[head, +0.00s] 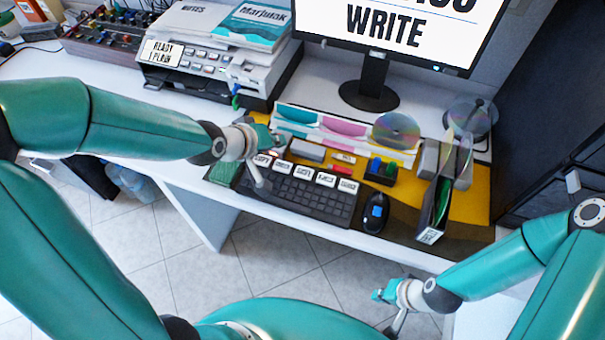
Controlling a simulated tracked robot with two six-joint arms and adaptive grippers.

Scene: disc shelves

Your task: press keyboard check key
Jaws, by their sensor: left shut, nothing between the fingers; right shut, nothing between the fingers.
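A dark keyboard (313,200) lies near the front edge of the desk, with a row of white labelled keys along its back. The leftmost label reads COPY; the others are too small to read surely, so I cannot tell which is the check key. My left gripper (266,170) is shut and empty. In the picture it overlaps the keyboard's left end and hides part of it. I cannot tell whether it touches a key. My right gripper (392,310) is shut and empty, over the floor in front of the desk.
A mouse (375,212) lies right of the keyboard. Behind are a monitor (400,28), a printer (215,50) and coloured folders (340,128). Discs (396,131) and a dark upright holder (436,205) stand at the right. Tiled floor (285,255) shows in front.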

